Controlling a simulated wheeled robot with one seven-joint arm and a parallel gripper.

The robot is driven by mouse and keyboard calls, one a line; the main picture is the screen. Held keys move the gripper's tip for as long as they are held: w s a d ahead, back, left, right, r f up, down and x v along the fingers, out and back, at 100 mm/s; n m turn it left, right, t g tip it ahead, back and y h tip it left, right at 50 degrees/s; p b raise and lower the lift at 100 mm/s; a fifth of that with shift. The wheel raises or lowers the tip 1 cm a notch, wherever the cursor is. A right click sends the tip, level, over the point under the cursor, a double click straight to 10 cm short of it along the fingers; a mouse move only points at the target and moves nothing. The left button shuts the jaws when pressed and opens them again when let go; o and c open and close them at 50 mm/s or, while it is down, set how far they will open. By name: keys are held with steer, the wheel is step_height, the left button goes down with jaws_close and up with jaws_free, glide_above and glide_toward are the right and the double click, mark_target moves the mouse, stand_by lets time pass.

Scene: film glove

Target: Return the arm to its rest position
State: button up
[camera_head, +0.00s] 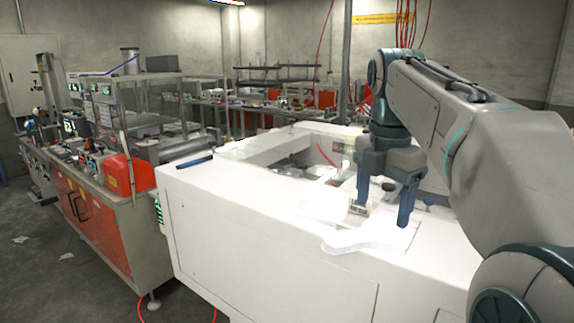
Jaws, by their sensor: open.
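My gripper (384,212) points down with its two dark fingers apart and nothing visible between them. It is over the front right part of the white machine top (262,225). A white, flat, glove-like piece (372,237) lies on that top just below and around the fingertips. Whether the fingertips touch it I cannot tell. My grey arm reaches in from the right side of the picture and is bent at the wrist above the machine.
The machine has a recessed opening (290,182) behind the gripper. A dark pen-like object (195,162) lies on its left edge. A workbench with red doors (88,222) and a red box (130,174) stands at left. Grey floor (45,275) is open at lower left.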

steer(key=s+f+m, duration=0.4)
steer(key=f+m, duration=0.3)
steer(key=m, duration=0.1)
steer(key=s+f+m+t, duration=0.1)
steer(key=s+f+m, duration=0.4)
steer(key=f+m, duration=0.3)
steer(key=s+a+f+m+t, duration=0.1)
steer(key=s+f+m, duration=0.4)
steer(key=f+m, duration=0.2)
steer(key=shift+s+f+m, duration=0.25)
steer(key=shift+f+m, duration=0.15)
steer(key=shift+f, duration=0.15)
steer(key=shift+a, duration=0.1)
